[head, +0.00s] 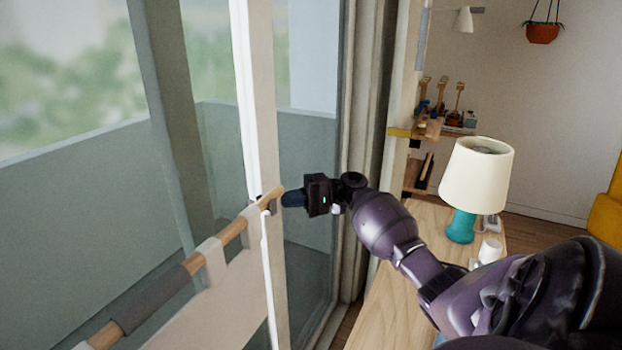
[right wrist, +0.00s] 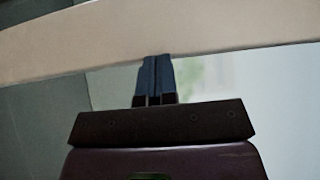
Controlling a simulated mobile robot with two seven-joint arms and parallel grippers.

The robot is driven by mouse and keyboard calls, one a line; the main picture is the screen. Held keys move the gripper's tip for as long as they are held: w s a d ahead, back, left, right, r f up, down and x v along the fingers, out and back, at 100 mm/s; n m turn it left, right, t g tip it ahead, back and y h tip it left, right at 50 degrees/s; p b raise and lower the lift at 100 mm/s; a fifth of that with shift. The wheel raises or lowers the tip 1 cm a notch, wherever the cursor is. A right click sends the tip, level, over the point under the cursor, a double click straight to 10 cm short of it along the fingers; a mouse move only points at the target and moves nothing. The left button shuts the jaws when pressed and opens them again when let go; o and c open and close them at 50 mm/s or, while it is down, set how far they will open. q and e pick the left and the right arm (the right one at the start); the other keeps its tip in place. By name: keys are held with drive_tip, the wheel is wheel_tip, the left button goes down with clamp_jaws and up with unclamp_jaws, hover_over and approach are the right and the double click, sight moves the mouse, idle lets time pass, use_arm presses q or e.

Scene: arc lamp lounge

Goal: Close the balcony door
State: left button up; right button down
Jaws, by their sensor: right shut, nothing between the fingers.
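The balcony door is a glass panel whose pale upright frame edge (head: 262,120) stands in the middle of the head view. A gap separates this edge from the jamb (head: 362,130) to its right. My right gripper (head: 290,198) is shut and empty, its dark blue fingers pointing left at the door's edge. In the right wrist view the shut fingers (right wrist: 155,75) reach up to a pale beam (right wrist: 150,35), likely the door frame. I cannot tell whether they touch it. My left gripper is not in view.
A wooden rod (head: 150,287) with grey bands and a pale panel crosses the lower left, its end near the door edge. A wooden tabletop (head: 388,312) with a white-shaded lamp (head: 478,175) and a white cup (head: 490,251) lies under my right arm. A tool shelf (head: 428,127) stands behind.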

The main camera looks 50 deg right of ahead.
sight(281, 207)
drive_tip(key=a+p, duration=0.1)
drive_tip(key=a, duration=0.1)
drive_tip(key=s+a, duration=0.1)
drive_tip(key=shift+a+p, duration=0.35)
drive_tip(key=shift+a, duration=0.05)
drive_tip(key=shift+d, duration=0.1)
